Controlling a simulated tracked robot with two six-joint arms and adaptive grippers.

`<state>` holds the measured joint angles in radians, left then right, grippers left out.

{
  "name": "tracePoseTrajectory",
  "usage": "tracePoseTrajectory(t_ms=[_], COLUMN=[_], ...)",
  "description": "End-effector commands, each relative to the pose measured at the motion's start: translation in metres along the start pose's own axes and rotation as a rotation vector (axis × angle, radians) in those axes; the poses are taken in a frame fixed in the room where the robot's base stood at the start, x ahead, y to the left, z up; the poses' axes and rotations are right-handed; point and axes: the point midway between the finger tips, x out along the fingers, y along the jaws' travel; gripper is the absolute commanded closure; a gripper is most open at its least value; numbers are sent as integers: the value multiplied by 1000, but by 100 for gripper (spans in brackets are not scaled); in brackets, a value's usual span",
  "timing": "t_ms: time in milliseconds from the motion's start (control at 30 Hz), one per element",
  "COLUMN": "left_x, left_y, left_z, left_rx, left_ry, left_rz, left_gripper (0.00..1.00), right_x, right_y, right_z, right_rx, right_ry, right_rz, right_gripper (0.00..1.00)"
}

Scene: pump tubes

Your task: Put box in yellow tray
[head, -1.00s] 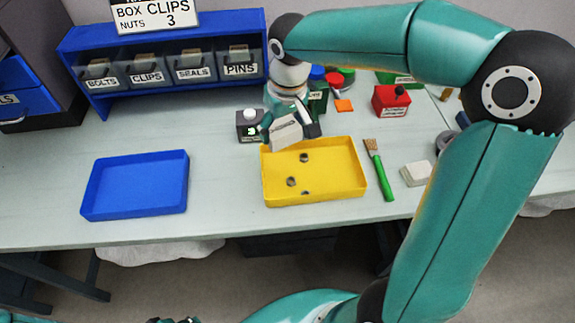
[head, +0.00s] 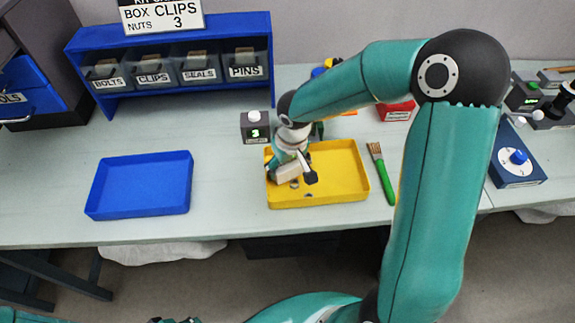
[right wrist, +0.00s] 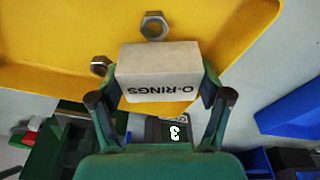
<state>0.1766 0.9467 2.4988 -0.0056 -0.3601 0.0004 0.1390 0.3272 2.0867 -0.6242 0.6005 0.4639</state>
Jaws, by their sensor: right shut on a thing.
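The white box (head: 287,172), marked O-RINGS, is held between the fingers of my right gripper (head: 291,175). It also shows in the right wrist view (right wrist: 158,72), with a finger of the right gripper (right wrist: 160,98) on each side. In the head view the box is over the left part of the yellow tray (head: 345,190); I cannot tell whether it touches the floor. Metal nuts (right wrist: 154,25) lie in the tray near the box. Dark tips at the bottom edge, seemingly my left gripper (head: 175,320), are mostly cut off.
A blue tray (head: 140,185) stands to the left. A blue shelf with labelled bins (head: 170,70) is at the back.

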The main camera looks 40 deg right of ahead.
Motion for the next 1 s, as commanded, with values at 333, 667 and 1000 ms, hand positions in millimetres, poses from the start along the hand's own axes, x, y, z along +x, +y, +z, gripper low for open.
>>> tracePoseTrajectory(t_ms=[333,667,1000], left_x=[1,0,1], left_y=[0,0,0], left_z=[0,0,0], left_rx=[0,0,0], left_ry=[0,0,0], left_rz=[0,0,0], left_gripper=[60,60,60], right_x=[4,-12,-78], right_y=[-1,-1,-1], right_z=[4,2,0], right_rx=[-1,0,-1], right_ry=[-15,-7,-4], right_rz=[0,1,0], right_gripper=[12,12,12])
